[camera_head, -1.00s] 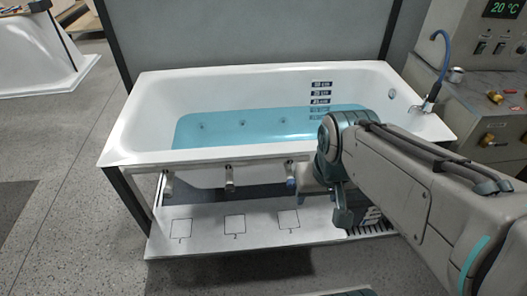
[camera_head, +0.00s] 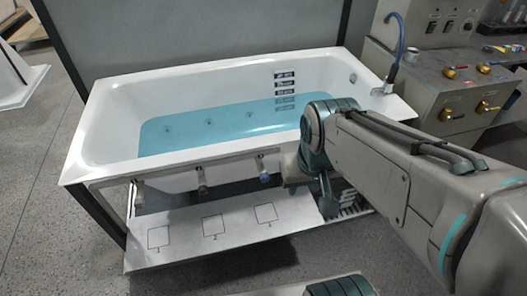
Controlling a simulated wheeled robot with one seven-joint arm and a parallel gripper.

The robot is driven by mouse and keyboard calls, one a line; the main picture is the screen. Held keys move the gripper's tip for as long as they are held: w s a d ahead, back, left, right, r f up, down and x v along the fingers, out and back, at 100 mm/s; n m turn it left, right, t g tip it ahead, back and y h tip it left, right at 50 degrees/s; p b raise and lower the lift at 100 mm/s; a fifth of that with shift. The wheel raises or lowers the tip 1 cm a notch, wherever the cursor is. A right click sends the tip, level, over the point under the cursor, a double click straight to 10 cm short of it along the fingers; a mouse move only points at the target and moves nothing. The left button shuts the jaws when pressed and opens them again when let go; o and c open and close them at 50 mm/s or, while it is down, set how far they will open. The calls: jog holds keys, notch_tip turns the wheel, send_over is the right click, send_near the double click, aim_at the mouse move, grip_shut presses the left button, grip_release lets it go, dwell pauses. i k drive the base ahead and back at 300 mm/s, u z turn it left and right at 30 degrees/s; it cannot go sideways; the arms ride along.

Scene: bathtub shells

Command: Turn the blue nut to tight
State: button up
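The blue nut (camera_head: 264,177) sits on the rightmost of three short pipe fittings under the front rim of the white bathtub (camera_head: 128,172). My gripper (camera_head: 290,168) is at the end of my arm, just to the right of the blue nut and close to it. I cannot tell whether it touches the nut. Its fingers are small and partly hidden behind my arm's wrist, so their opening does not show. The other two fittings, the middle one (camera_head: 202,181) and the left one (camera_head: 139,193), look grey.
A white panel with marked squares (camera_head: 187,257) lies below the fittings, with a drain grate (camera_head: 352,203) at its right. The tub holds blue water (camera_head: 220,127). A control cabinet (camera_head: 437,60) with valves stands at the right.

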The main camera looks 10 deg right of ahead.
aim_at(265, 177)
jog(key=z, duration=2.8)
jog(key=k, duration=0.55)
jog(key=u, duration=1.35)
